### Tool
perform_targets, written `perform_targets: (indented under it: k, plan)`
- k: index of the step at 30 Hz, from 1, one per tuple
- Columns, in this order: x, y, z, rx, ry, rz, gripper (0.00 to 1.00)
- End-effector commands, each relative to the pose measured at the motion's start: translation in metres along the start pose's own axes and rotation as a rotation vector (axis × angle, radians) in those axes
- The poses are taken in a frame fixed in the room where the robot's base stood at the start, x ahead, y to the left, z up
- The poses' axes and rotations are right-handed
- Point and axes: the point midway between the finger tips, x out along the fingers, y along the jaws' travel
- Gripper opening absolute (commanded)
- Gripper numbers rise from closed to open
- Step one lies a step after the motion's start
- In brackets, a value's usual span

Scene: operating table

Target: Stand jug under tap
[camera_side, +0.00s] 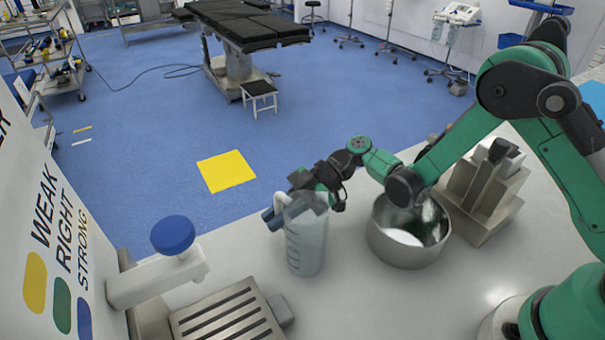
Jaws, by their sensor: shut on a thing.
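A translucent measuring jug (306,245) is upright on or just above the counter, near its middle; I cannot tell whether its base touches. My gripper (279,212) is shut on the jug at its upper left, by the handle, and hides part of the rim. The white tap (158,280) with a blue knob sticks out from the panel at the left. A slotted metal drip grate (228,316) lies below and right of the tap. The jug stands apart from the grate, to its upper right.
A steel bowl (409,248) stands close to the right of the jug. A stepped metal block (480,195) is behind it to the right. A small grey block (281,309) adjoins the grate's right side. The counter between jug and grate is clear.

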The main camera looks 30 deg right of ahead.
Motion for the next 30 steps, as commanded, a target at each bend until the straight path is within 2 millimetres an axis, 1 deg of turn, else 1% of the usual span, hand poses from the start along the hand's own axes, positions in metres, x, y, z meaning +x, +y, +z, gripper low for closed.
perform_targets:
  k: [14,20,23,25,30]
  plan:
    - [0.000,0.000,-0.001,0.000,0.001,0.000,0.00]
    - [-0.004,0.000,-0.010,0.000,0.001,0.000,0.00]
    - [-0.009,-0.001,-0.021,0.000,0.001,0.000,0.00]
    - [-0.014,-0.002,-0.034,0.000,0.001,0.000,0.00]
    - [-0.032,-0.004,-0.076,0.000,0.000,0.000,0.00]
